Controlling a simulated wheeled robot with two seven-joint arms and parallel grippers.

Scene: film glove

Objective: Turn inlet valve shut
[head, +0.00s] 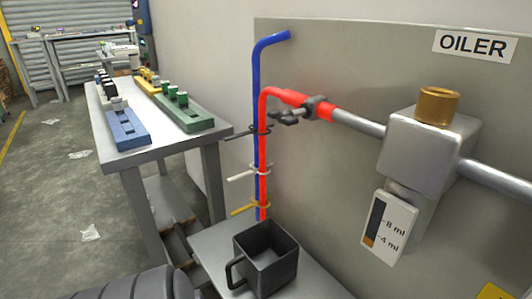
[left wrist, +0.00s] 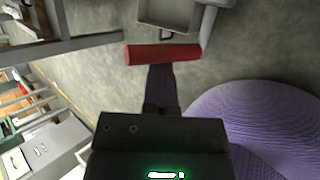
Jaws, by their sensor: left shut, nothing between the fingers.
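In the head view a red pipe (head: 263,180) rises and bends right into a metal pipe (head: 357,123) leading to the oiler block (head: 425,143). My right gripper is not in view. No gripper shows near the valve.
A blue pipe (head: 256,80) runs beside the red one, with black, white and yellow ties around them. A black square mug (head: 266,257) stands on a low grey shelf (head: 215,237) below. A workbench (head: 105,130) with blue and green fixtures is at left. Floor there is largely open.

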